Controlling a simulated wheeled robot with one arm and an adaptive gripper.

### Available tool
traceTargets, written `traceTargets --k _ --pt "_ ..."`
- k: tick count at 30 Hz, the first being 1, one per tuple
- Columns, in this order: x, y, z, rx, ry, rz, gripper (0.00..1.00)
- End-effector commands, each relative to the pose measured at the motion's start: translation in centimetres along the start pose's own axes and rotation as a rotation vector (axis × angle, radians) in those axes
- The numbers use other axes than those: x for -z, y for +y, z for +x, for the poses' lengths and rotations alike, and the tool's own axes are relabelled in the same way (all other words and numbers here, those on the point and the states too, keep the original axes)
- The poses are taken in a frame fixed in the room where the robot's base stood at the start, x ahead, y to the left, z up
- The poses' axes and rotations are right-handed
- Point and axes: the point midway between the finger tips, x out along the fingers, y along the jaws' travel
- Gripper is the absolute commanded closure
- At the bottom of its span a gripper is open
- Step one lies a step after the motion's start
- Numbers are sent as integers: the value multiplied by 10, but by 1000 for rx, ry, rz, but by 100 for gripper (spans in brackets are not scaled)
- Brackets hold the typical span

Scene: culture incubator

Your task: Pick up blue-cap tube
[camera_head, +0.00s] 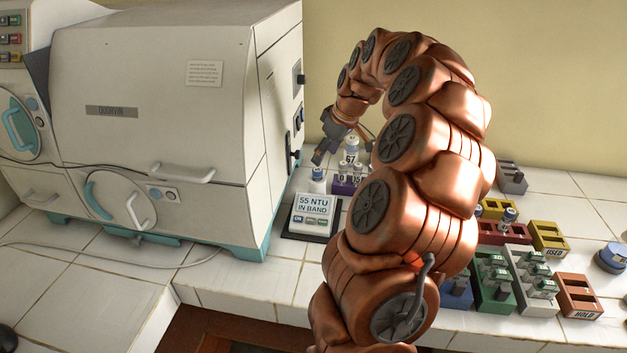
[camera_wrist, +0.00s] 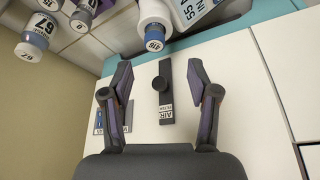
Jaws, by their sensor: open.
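A blue-cap tube (camera_head: 318,174) stands in the turbidity reader (camera_head: 310,214), whose display reads "55 NTU IN BAND". In the wrist view the blue cap (camera_wrist: 155,44) shows at top centre, with the reader's white collar (camera_wrist: 154,14) behind it. My gripper (camera_head: 325,153) is close to the blue cap in the head view, beside the incubator's right side. In the wrist view my gripper (camera_wrist: 158,78) has its two fingers spread and nothing between them. The cap lies beyond the fingertips, apart from them. The tube's body is mostly hidden.
The white incubator (camera_head: 165,110) wall stands close, with a dark "AIR" lever (camera_wrist: 165,90) on it. A "67" bottle (camera_head: 351,158) and a purple rack (camera_head: 343,187) of tubes stand right of the reader. Several coloured racks (camera_head: 495,290) stand beyond my arm.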

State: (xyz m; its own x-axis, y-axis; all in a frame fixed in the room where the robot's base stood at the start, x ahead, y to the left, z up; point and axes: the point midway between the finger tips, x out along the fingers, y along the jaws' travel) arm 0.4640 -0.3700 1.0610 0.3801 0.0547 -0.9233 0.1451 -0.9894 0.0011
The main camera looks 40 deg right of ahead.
Motion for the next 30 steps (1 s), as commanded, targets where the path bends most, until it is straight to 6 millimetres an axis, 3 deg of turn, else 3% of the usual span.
traceTargets --k 14,24,30 --pt "-1 3 34 4 -4 -2 40" --pt "-4 8 74 4 -4 1 40" --pt "-4 9 78 1 -2 0 40"
